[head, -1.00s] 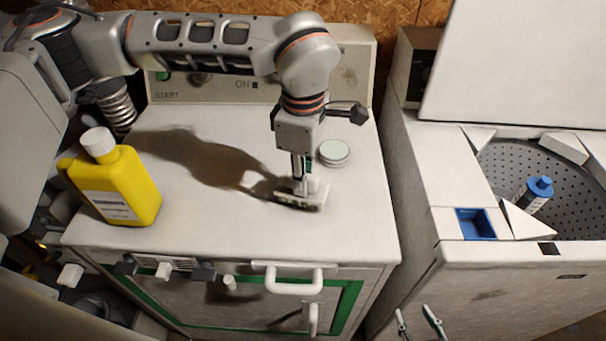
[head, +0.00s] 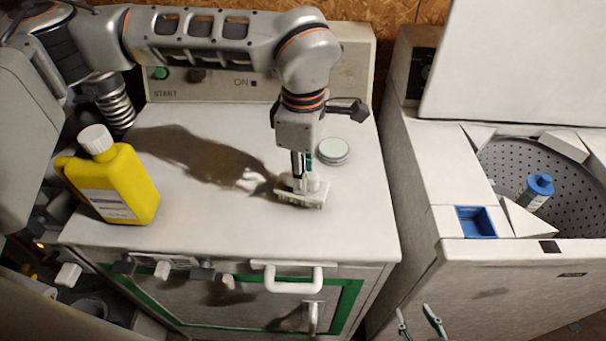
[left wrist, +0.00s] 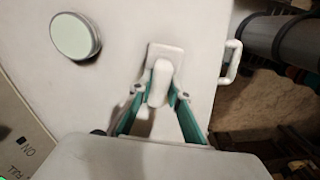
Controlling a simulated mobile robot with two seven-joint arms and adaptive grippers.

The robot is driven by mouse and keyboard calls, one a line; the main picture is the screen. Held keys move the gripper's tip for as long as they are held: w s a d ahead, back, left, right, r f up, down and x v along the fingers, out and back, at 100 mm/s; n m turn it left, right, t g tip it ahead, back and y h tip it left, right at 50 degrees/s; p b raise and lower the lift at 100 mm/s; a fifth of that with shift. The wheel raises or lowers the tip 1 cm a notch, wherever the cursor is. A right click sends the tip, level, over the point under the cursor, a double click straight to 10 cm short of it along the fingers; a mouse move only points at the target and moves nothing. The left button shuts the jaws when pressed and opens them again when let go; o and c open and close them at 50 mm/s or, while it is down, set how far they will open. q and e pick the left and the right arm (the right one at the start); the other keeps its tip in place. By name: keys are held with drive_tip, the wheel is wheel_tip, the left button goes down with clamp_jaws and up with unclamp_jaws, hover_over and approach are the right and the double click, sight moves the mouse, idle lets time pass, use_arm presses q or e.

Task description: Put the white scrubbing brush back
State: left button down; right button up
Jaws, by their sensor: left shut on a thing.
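The white scrubbing brush (head: 301,193) is at the right part of the white machine top, bristles downward. Its handle and base also show in the left wrist view (left wrist: 165,55). My left gripper (head: 299,178) points down from above and is shut on the brush's handle; in the left wrist view its green-lined fingers (left wrist: 160,95) are on both sides of it. I cannot tell whether the bristles touch the surface or hang just above it. My right gripper is not in view.
A round pale-lidded tin (head: 333,151) stands just behind the brush. A yellow bottle with a white cap (head: 118,188) stands at the left. To the right, an open top-loading washer (head: 470,160) holds a blue-capped bottle (head: 537,190).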

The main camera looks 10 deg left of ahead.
use_arm(q)
drive_tip(key=shift+f, duration=0.15)
drive_tip(key=shift+f+b, duration=0.25)
drive_tip(key=shift+b, duration=0.05)
drive_tip(key=shift+f+b, duration=0.3)
drive_tip(key=shift+f, duration=0.1)
drive_tip(key=c, duration=1.8)
unclamp_jaws()
drive_tip(key=shift+r, duration=0.3)
wheel_tip(320, 180, up, 11)
drive_tip(key=shift+r, duration=0.2)
